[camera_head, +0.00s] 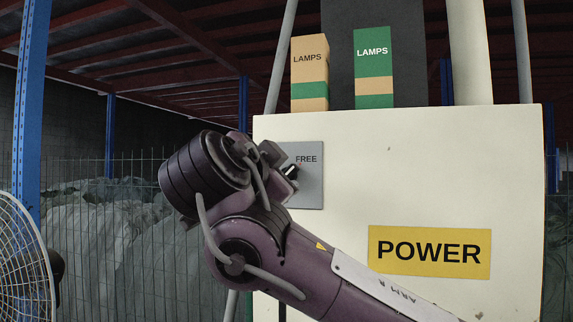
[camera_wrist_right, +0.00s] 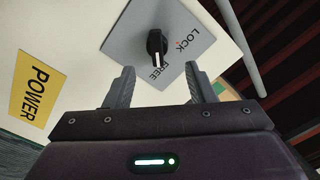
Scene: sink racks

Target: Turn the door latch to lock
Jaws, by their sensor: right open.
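The door latch is a small black knob (camera_wrist_right: 156,45) with a white pointer line, on a grey plate (camera_wrist_right: 150,22) marked LOCK and FREE. Its pointer is toward FREE in the right wrist view. In the head view the grey plate (camera_head: 312,185) is on the left of the white cabinet door (camera_head: 420,165), and the knob (camera_head: 292,171) is partly hidden by my arm. My right gripper (camera_wrist_right: 159,73) is open and empty, its fingers pointing at the plate on either side of and just short of the knob. My left gripper is out of view.
A yellow POWER label (camera_head: 429,252) is on the cabinet front. A tan LAMPS box (camera_head: 309,72) and a green LAMPS box (camera_head: 373,68) stand on top. A fan (camera_head: 22,265) is at the lower left, and a wire fence (camera_head: 120,220) stands behind.

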